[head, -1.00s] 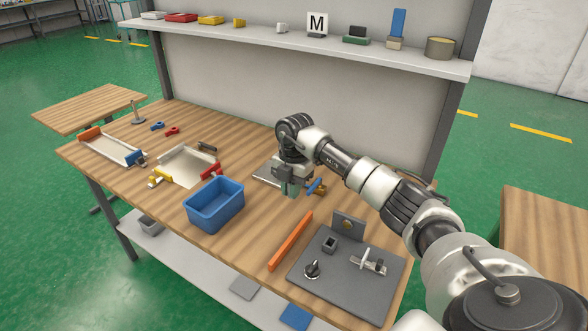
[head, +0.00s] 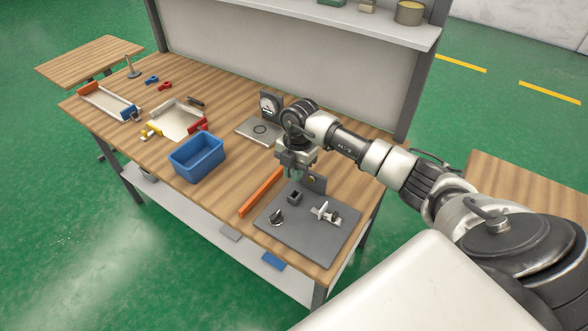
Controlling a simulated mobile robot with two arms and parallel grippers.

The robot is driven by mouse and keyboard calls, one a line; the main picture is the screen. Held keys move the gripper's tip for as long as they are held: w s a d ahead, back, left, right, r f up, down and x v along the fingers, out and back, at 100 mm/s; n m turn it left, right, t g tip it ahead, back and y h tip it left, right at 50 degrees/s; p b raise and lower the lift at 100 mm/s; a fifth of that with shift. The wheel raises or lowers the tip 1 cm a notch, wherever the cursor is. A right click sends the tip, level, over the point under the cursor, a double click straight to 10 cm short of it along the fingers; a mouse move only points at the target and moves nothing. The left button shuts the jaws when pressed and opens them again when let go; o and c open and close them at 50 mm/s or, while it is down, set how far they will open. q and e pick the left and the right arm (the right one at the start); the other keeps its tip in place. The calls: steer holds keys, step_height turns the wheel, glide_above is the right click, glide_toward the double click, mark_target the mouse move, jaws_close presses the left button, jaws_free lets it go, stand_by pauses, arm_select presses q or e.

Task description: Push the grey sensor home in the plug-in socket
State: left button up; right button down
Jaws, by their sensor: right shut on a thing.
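My right gripper (head: 297,172) points down over the bench, just behind and above the grey board (head: 308,232). It is shut on a small grey piece, mostly hidden by the fingers, which looks like the grey sensor (head: 298,178). A small dark square box on the board, which looks like the plug-in socket (head: 295,197), lies just below the gripper in the picture. The held piece appears above the box and apart from it, though the gap is hard to judge. My left gripper is not in view.
On the board stand a black knob (head: 277,217), a white-handled clamp (head: 326,213) and an upright plate with a brass fitting (head: 313,182). An orange bar (head: 261,193) and a blue bin (head: 197,157) are to the left.

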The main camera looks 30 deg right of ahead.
mark_target(294, 190)
steer(key=shift+s+f+b, duration=0.1)
steer(key=shift+f+b, duration=0.35)
steer(key=shift+f, duration=0.05)
step_height(294, 190, down, 3)
steer(key=shift+f+b, duration=0.15)
steer(key=shift+b, duration=0.95)
steer(key=shift+f+b, duration=0.45)
steer(key=shift+f, duration=0.3)
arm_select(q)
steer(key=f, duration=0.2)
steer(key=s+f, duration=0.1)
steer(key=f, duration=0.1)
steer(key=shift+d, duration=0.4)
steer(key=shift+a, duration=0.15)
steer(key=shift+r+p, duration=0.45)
arm_select(e)
steer(key=shift+r, duration=0.1)
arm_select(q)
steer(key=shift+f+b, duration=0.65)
arm_select(e)
steer(key=shift+f, duration=1)
steer(key=c, duration=1.1)
jaws_free()
steer(key=shift+o, duration=0.2)
